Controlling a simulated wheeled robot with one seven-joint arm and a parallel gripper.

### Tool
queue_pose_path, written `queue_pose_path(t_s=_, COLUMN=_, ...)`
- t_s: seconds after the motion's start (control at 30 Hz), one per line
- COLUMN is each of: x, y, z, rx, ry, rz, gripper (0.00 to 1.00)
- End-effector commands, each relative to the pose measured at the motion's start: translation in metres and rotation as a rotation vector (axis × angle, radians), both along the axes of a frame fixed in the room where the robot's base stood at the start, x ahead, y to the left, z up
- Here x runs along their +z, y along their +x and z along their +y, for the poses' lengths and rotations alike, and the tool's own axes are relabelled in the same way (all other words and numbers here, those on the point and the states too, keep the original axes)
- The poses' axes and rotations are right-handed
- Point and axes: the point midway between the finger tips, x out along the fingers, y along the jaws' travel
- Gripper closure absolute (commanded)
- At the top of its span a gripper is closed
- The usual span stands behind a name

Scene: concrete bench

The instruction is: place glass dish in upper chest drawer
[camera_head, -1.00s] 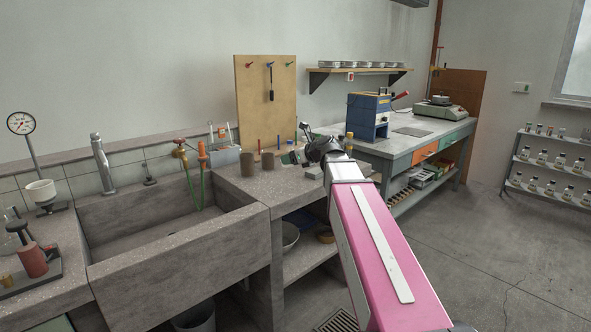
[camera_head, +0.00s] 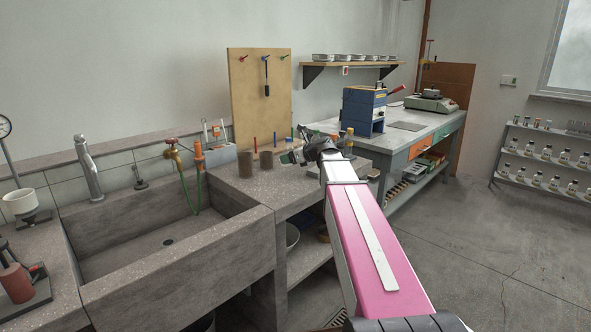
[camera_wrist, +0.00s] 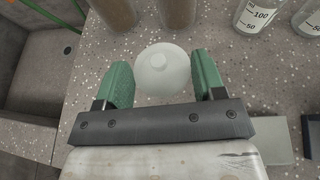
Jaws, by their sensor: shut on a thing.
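A round, pale translucent glass dish (camera_wrist: 164,82) with a small knob-like centre shows in the wrist view. It sits between the green fingers of my gripper (camera_wrist: 163,74), which is shut on it, above the speckled concrete bench. In the head view my arm reaches toward the bench right of the sink, and the dish cannot be made out there. An orange drawer (camera_head: 420,146) and a green drawer (camera_head: 442,133) sit under the far workbench; I cannot tell whether either is the chest drawer.
Brown cylinders (camera_head: 245,165) stand on the concrete bench (camera_head: 232,186), close beyond the gripper. Measuring bottles (camera_wrist: 255,17) stand at upper right in the wrist view. The sink (camera_head: 165,241) is at left, a blue device (camera_head: 364,111) on the far workbench. Floor at right is open.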

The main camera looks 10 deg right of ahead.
Motion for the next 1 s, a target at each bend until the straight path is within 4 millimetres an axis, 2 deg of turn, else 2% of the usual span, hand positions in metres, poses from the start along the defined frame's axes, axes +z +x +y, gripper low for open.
queue_pose_path(t_s=0.1, x=-0.012, y=0.014, z=-0.016, rx=0.0, ry=-0.001, rz=0.002, gripper=0.59)
queue_pose_path(t_s=0.23, x=-0.018, y=0.019, z=-0.023, rx=0.001, ry=0.0, rz=0.0, gripper=0.59)
queue_pose_path(t_s=0.43, x=-0.028, y=0.019, z=-0.025, rx=0.001, ry=0.0, rz=0.0, gripper=0.59)
queue_pose_path(t_s=0.7, x=-0.059, y=0.019, z=-0.025, rx=0.001, ry=0.0, rz=0.002, gripper=0.59)
queue_pose_path(t_s=1.0, x=-0.06, y=0.019, z=-0.025, rx=0.001, ry=0.0, rz=0.0, gripper=0.59)
